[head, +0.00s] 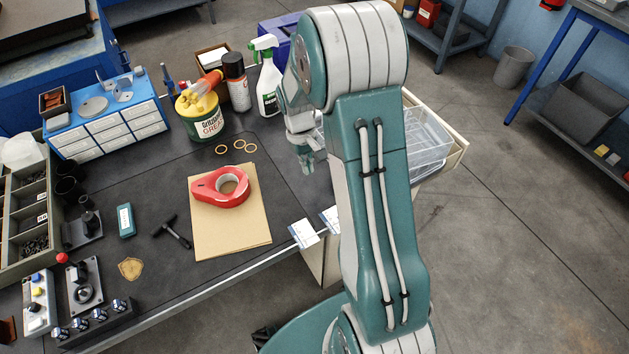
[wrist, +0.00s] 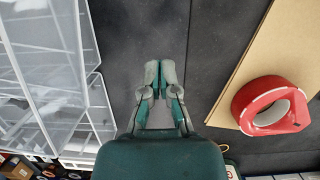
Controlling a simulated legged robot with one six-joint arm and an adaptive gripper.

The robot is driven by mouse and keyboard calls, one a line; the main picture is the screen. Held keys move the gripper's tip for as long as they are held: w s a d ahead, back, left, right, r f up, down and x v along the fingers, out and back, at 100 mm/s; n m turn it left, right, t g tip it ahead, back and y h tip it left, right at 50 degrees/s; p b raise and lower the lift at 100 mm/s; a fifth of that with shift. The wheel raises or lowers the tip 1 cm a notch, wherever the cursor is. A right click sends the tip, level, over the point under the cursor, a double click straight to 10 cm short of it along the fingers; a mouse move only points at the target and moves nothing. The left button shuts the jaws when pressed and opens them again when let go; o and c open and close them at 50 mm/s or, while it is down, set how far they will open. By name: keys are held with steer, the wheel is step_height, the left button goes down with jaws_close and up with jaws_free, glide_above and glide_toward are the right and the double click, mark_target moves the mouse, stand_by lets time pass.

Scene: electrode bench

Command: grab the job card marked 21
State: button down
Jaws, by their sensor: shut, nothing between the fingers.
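Two white cards with blue edges lie at the front edge of the bench in the head view: a left card (head: 304,233) and a right card (head: 330,219), which my arm partly covers. Their print is too small to read, so I cannot tell which is marked 21. My gripper (head: 307,168) hangs over the bench, farther back than the cards and apart from them. In the wrist view its fingers (wrist: 161,70) are close together with nothing held, over dark bench mat. I cannot make out the cards in the wrist view.
A red tape ring (head: 221,187) lies on a brown cardboard sheet (head: 228,243) left of the cards. Clear trays (head: 427,140) stand at the right. A spray bottle (head: 267,85), a grease tub (head: 200,118) and several small rings (head: 239,144) are farther back.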

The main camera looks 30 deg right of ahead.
mark_target(326, 213)
steer(key=x, duration=0.8)
steer(key=shift+a, duration=0.15)
steer(key=s, duration=0.3)
steer(key=shift+s+f, duration=0.15)
steer(key=shift+f, duration=0.15)
steer(key=shift+s+d, duration=0.3)
steer(key=shift+s, duration=0.2)
steer(key=shift+s+a, duration=0.1)
steer(key=shift+s, duration=1.05)
steer(key=shift+w, duration=0.1)
